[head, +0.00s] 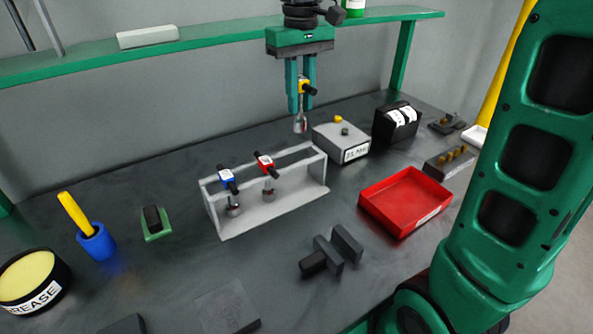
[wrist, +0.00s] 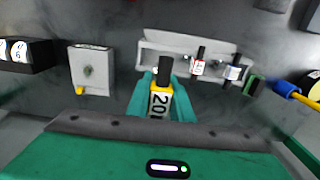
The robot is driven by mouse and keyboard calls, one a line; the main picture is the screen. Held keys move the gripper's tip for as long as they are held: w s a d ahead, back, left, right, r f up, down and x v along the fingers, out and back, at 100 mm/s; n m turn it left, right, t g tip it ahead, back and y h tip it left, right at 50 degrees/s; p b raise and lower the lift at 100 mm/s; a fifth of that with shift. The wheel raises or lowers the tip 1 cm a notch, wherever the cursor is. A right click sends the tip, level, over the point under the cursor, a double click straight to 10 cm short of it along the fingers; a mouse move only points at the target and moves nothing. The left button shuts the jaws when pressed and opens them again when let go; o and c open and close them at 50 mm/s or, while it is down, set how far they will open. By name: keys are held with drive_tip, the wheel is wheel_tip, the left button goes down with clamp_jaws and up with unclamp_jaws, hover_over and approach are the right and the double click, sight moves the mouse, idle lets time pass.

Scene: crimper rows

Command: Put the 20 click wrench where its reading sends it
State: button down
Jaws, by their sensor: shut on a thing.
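My gripper (head: 303,107) is shut on the 20 click wrench (head: 300,123), which has a yellow band and black end. It hangs upright above the bench, clear of it. The wrist view shows "20" on the wrench's label (wrist: 159,105) between my fingers (wrist: 160,82). A grey tester box (head: 341,143) stands just right of the wrench, with a yellow knob and a front display seeming to read about 21 Nm; the digits are small. A red tray (head: 405,200) with an unreadable label lies to the right. A grey rack (head: 292,205) holds a blue-banded wrench (head: 227,180) and a red-banded wrench (head: 265,164).
A black box with white number cards (head: 397,123) stands behind the tray. A dark block with brass pegs (head: 449,161) lies right. Dark blocks (head: 332,252) lie in front. A blue cup (head: 96,242) and grease tin (head: 33,281) stand left. A green shelf (head: 215,43) runs behind.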

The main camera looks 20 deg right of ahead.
wheel_tip(320, 180, down, 17)
drive_tip(key=shift+d, duration=0.15)
idle(0.4)
drive_tip(key=c, duration=1.6)
unclamp_jaws()
drive_tip(key=shift+f, duration=0.1)
drive_tip(key=shift+o, duration=0.2)
